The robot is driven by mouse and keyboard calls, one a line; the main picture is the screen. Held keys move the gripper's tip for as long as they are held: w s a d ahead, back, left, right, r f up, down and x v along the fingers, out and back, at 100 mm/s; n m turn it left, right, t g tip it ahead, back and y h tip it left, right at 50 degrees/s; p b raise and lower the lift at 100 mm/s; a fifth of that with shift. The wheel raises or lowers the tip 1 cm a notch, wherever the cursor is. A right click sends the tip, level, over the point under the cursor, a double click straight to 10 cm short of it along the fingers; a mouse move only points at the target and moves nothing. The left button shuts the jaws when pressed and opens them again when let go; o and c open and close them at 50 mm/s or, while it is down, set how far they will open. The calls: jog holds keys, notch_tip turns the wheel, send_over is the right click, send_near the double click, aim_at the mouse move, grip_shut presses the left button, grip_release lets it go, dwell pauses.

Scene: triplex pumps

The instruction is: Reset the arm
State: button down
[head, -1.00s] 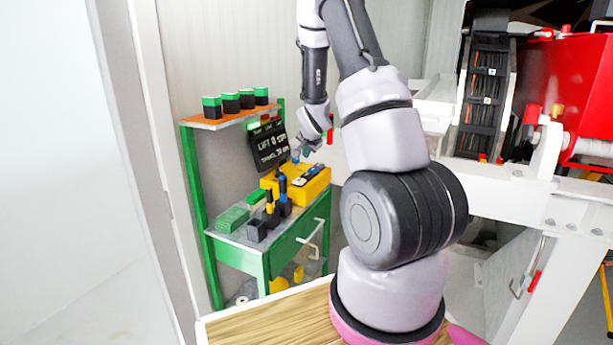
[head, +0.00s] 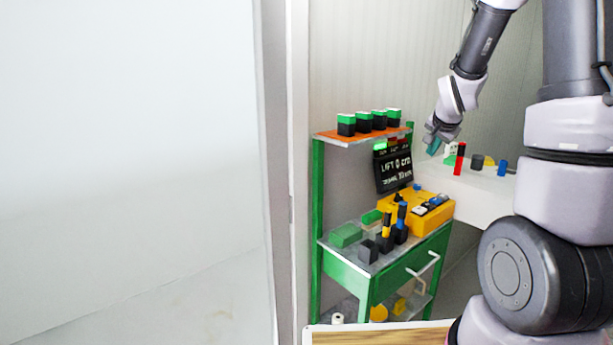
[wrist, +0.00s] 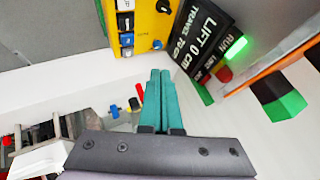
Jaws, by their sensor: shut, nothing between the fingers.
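My gripper (head: 433,146) hangs at the end of my bent arm, in front of the white wall and right of the black display sign. In the wrist view its two teal fingers (wrist: 164,100) lie side by side, shut with nothing between them. The black sign (head: 393,171) with white lettering and a green light also shows in the wrist view (wrist: 200,40), just beyond the fingers to the right. The yellow control box (head: 418,210) with switches stands below my gripper and shows at the top of the wrist view (wrist: 145,28).
A green cart (head: 345,270) holds green blocks (head: 346,235) and dark holders with tools. Several green-and-black blocks (head: 364,121) stand on its orange-topped upper shelf. A red-and-black item (head: 459,158) and a blue one (head: 502,167) stand on a white ledge. A pale wall fills the left.

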jog(key=s+a+r+n+y, duration=0.1)
jog(key=s+a+r, duration=0.3)
jog(key=s, duration=0.5)
jog(key=s+a+r+n+y, duration=0.1)
jog(key=s+a+r+n, duration=0.2)
jog(key=s, duration=0.7)
jog(key=s+a+r+n+g+y, duration=0.1)
jog(key=s+a+r+n, duration=0.1)
jog(key=s+a+r, duration=0.4)
jog(key=s+r, duration=0.1)
jog(key=s, duration=0.3)
jog(key=shift+r+n+y, duration=0.15)
jog(key=shift+n+y, duration=0.15)
jog(key=shift+n, duration=0.1)
